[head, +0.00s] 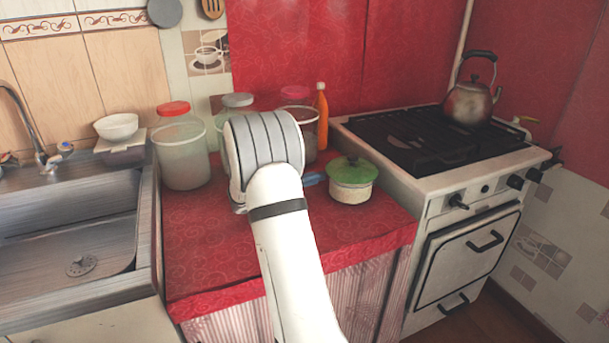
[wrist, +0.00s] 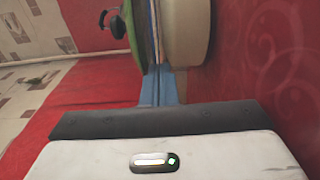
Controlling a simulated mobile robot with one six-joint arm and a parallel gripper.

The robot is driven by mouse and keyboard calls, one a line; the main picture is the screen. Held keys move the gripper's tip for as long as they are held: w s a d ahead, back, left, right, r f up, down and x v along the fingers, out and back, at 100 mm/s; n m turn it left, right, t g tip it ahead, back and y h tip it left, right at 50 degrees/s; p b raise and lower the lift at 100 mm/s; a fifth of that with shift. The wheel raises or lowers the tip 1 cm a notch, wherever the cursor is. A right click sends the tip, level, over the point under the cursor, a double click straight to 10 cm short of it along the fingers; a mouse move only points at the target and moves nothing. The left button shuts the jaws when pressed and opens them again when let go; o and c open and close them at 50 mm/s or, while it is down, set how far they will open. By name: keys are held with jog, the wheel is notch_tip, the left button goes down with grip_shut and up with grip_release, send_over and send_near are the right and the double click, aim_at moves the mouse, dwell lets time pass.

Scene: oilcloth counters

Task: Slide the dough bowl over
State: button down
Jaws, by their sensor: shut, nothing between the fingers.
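A cream bowl-like pot (head: 350,192) with a green lid (head: 352,170) stands upright on the red oilcloth counter, near the stove; I take it as the dough bowl. In the wrist view its cream side (wrist: 186,32) and green lid (wrist: 134,35) appear turned sideways, at the top. My gripper (head: 318,178) has blue fingers, shut with nothing between them, at the pot's left side. In the wrist view the fingertips (wrist: 160,72) reach the pot's side; I cannot tell whether they touch it. My arm hides part of the counter.
The stove (head: 440,185) with a kettle (head: 470,103) stands right of the pot. Jars (head: 180,150) and an orange bottle (head: 321,118) line the back. The sink (head: 70,230) and a white bowl (head: 116,127) are left. Red oilcloth (head: 205,235) is clear left of my arm.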

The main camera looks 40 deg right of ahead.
jog(key=shift+w, duration=0.25)
jog(key=shift+w+r, duration=0.25)
jog(key=shift+r, duration=0.25)
jog(key=shift+w+r, duration=0.2)
jog(key=shift+r, duration=0.25)
jog(key=s+r, duration=0.1)
jog(key=s, duration=0.9)
jog(key=s+d+r, duration=0.1)
jog(key=s+r, duration=0.1)
jog(key=s, duration=0.9)
jog(key=shift+s+d+p, duration=0.2)
jog(key=shift+d+p, duration=0.05)
jog(key=shift+p, duration=0.2)
